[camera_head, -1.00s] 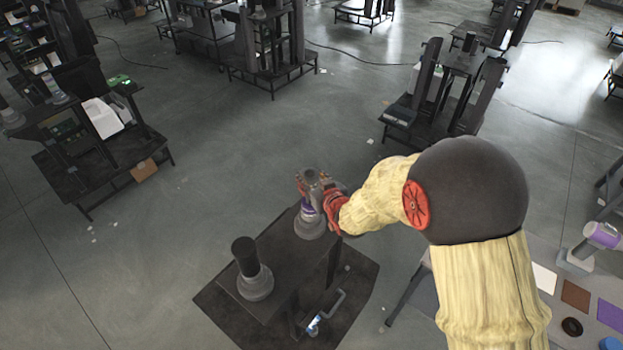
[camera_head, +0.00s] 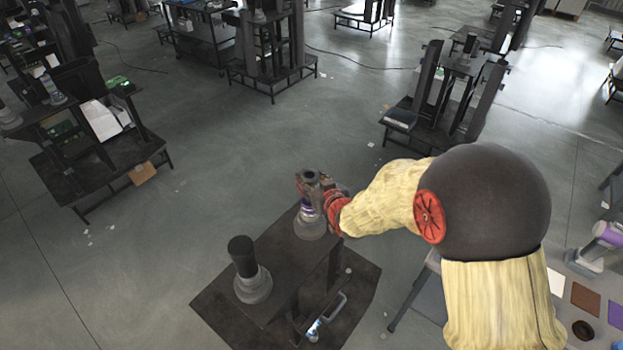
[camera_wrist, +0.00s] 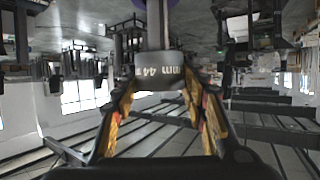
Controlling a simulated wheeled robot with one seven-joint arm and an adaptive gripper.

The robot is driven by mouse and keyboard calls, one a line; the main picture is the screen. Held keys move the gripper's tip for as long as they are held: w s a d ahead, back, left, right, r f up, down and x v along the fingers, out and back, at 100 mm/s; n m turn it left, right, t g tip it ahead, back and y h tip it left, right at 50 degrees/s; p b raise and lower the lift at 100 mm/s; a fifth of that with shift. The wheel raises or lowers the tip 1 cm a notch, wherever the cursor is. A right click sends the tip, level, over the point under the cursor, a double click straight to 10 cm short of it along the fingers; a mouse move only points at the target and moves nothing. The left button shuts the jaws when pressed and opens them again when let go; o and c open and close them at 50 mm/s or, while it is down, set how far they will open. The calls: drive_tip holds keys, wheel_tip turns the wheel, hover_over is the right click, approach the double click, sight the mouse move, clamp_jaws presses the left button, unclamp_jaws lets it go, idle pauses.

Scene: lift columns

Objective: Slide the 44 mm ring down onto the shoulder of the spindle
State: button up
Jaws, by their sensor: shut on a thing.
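The grey ring (camera_wrist: 160,72), marked "44 mm", sits between the fingers of my gripper (camera_wrist: 160,86) in the wrist view, which is upside down. My gripper (camera_head: 318,187) is shut on it, at the top of the far spindle (camera_head: 309,226) in the head view. The spindle has a light grey base and a purple band. In the wrist view its metal shaft (camera_wrist: 155,28) meets the ring in line, with purple at the picture's top edge. The ring is at the shaft, apart from the purple part; its bore is hidden.
A second spindle (camera_head: 254,284) with a black top stands on the same dark stand (camera_head: 283,251). A side table at the lower right holds coloured squares and a dark ring (camera_head: 583,329). Other lift columns stand farther off, with open floor between.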

drive_tip(key=shift+f+b, duration=0.45)
drive_tip(key=shift+f, duration=0.75)
drive_tip(key=shift+f+b, duration=1.95)
drive_tip(key=o, duration=1.4)
drive_tip(key=shift+o, duration=0.2)
drive_tip(key=shift+f, duration=0.1)
drive_tip(key=shift+s, duration=0.1)
drive_tip(key=v, duration=1.2)
